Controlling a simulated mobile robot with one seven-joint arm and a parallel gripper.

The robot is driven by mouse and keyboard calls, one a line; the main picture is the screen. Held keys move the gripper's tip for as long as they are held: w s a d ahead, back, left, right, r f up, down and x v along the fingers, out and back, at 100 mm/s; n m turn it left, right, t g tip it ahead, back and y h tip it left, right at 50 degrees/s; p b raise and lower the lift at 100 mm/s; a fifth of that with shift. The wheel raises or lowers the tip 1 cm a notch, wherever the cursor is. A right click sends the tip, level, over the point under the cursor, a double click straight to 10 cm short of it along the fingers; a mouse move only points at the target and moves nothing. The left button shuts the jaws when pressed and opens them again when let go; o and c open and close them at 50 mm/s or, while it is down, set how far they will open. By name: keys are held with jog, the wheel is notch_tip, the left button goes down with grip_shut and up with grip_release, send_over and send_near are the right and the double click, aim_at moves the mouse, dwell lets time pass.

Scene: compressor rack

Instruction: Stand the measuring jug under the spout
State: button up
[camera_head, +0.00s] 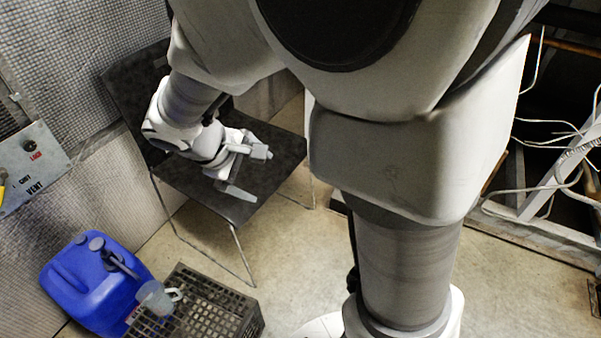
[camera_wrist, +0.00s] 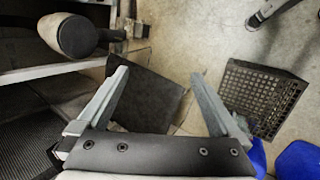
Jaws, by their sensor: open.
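The measuring jug (camera_head: 155,298) is clear, with a pale handle on its right side. It appears upright on the left part of the dark crate (camera_head: 238,311). The blue canister (camera_head: 85,287) is left of it, and its dark spout (camera_head: 121,263) points toward the jug. The spout's end shows just above and left of the jug's rim; I cannot tell if it is over the opening. My gripper (camera_head: 259,175) is open and empty above the black chair seat, apart from the jug.
The black chair (camera_head: 200,185) stands behind the crate against the wall. A grey panel marked VENT (camera_head: 30,165) is at the left. White cables (camera_head: 555,135) hang from a rack at the right. Bare floor (camera_head: 285,255) lies right of the crate.

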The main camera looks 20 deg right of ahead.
jog(key=s+d+r+m+t+y, duration=0.1)
jog(key=s+d+r+m+y, duration=0.1)
jog(key=s+r+m, duration=0.2)
jog(key=s+d+r+m+t+y, duration=0.1)
jog(key=s+d+r+m+y, duration=0.1)
jog(key=s+r, duration=0.4)
jog(key=shift+s+d+m+y, duration=0.15)
jog(key=shift+s+m+y, duration=0.95)
jog(key=shift+s, duration=1.5)
jog(key=shift+r+m+h, duration=0.2)
jog(key=shift+m+h, duration=0.1)
